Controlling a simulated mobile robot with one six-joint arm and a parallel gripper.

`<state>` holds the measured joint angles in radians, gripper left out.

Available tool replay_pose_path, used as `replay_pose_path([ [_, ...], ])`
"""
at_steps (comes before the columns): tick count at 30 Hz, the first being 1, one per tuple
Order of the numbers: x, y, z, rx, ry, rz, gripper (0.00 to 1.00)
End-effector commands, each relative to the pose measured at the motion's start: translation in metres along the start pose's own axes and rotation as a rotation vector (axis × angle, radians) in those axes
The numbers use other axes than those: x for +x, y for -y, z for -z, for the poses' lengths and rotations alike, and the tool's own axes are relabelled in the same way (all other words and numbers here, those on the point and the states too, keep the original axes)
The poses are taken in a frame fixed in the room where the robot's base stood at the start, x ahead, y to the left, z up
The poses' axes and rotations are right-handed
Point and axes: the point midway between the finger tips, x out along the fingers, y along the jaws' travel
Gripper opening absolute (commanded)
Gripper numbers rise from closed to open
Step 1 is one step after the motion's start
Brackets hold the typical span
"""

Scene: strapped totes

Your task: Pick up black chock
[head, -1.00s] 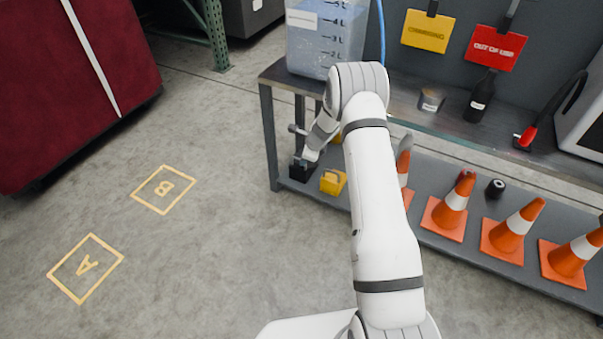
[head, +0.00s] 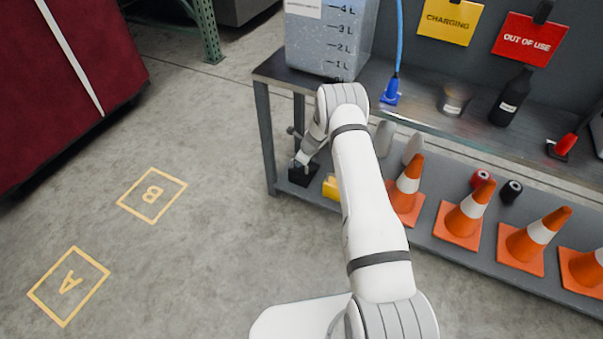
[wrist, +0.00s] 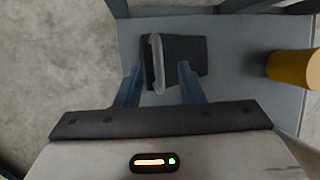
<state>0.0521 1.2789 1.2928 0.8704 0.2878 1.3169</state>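The black chock (head: 303,176) sits on the lower shelf of the workbench, near its left end. My gripper (head: 302,162) is right over it, pointing down. In the wrist view the chock (wrist: 187,52) lies ahead, with a pale upright handle (wrist: 158,62) on it. My gripper (wrist: 159,72) is open, one finger on each side of the handle, with gaps showing. I cannot tell how deep the fingertips reach.
Orange cones (head: 463,216) line the lower shelf (head: 440,233) to the right, with small red and black rolls behind. The bench top holds a clear tank (head: 327,40) and a dark bottle (head: 511,97). The floor to the left, marked A and B, is clear.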

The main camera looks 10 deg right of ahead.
Motion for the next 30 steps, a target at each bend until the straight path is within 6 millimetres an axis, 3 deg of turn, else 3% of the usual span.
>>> replay_pose_path([
  [3,0.024,-0.003,0.003,-0.002,0.000,-0.001,0.35],
  [7,0.040,-0.002,0.002,-0.002,0.000,-0.001,0.35],
  [17,0.045,-0.003,0.000,-0.003,0.000,-0.002,0.35],
  [30,0.045,-0.003,-0.001,-0.004,0.001,-0.002,0.00],
])
